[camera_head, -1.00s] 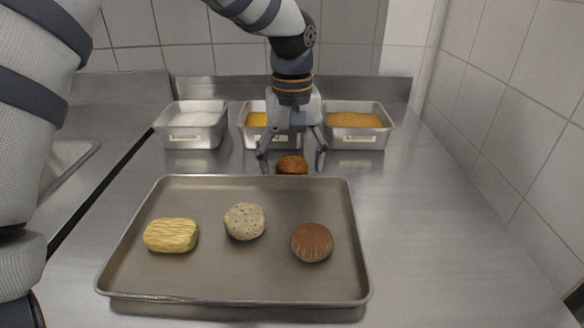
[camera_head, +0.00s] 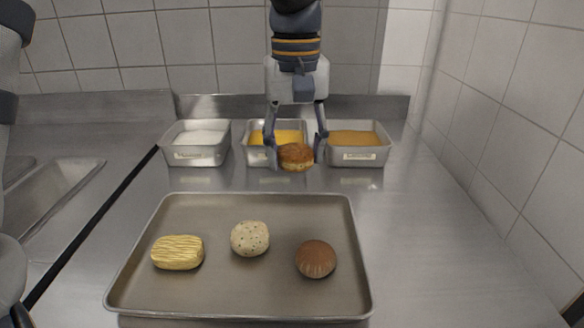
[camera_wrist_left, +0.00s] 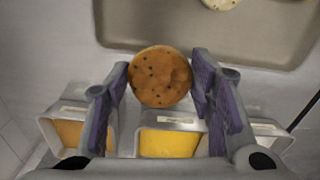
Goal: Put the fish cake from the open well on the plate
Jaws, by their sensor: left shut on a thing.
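My left gripper (camera_head: 296,150) is shut on a round golden-brown cake (camera_head: 296,158) with dark specks. It holds the cake up in front of the middle metal pan (camera_head: 262,156), behind the tray's far edge. In the left wrist view the cake (camera_wrist_left: 160,77) sits between the fingers of the left gripper (camera_wrist_left: 160,80). I cannot tell for sure whether it is the fish cake. A pale speckled round cake (camera_head: 250,238) lies on the metal tray (camera_head: 200,297). No plate and nothing clearly an open well is in view. My right gripper is not in view.
The tray also holds a yellow ridged piece (camera_head: 178,252) and a brown ridged round piece (camera_head: 316,259). The left pan (camera_head: 196,150) holds white stuff, the middle yellow, the right pan (camera_head: 357,154) orange-brown. A sink (camera_head: 65,185) lies left; a tiled wall stands right.

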